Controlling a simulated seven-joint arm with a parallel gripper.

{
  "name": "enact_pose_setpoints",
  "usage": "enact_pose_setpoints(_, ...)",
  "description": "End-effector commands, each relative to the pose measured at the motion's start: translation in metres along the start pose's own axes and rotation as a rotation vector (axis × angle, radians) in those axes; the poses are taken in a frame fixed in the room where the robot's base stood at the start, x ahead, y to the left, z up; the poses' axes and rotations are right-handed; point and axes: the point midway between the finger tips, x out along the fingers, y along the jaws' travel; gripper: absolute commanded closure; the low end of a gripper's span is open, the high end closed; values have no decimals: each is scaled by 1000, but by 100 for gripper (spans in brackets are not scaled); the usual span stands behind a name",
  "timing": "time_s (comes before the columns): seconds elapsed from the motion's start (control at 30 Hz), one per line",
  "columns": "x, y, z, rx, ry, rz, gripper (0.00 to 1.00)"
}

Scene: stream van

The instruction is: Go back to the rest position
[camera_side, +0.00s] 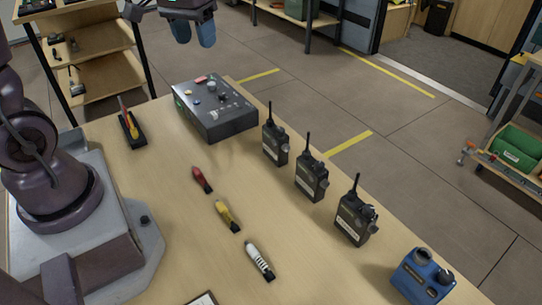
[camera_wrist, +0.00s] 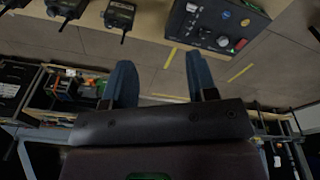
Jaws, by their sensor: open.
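My gripper (camera_side: 194,34) is raised at the top of the side view, above and beyond the table's far edge, with only its lower part in frame. Its two blue fingers are apart with nothing between them. In the wrist view my gripper (camera_wrist: 160,80) also shows both fingers spread and empty, with floor behind them. The rest of the arm between base and gripper is mostly out of the side view.
The wooden table (camera_side: 150,190) carries a dark control box (camera_side: 215,108), three black radios (camera_side: 312,178), a blue device (camera_side: 422,277), red, yellow and white marker-like items (camera_side: 228,215), and a small tool holder (camera_side: 132,130). A shelf rack (camera_side: 95,50) stands behind. No object touches the gripper.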

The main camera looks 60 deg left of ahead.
Motion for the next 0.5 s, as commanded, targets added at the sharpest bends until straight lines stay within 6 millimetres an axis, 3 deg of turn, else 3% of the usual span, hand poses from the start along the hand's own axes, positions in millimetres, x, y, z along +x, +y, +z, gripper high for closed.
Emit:
enact_pose_setpoints(0.1, -20, 23, 46, 134, 68, 17, 47)
enact_pose_setpoints(0.3, -38, 44, 113, 321, 187, 40, 47)
enact_pose_setpoints(0.5, -53, 54, 145, 423, 300, 72, 47)
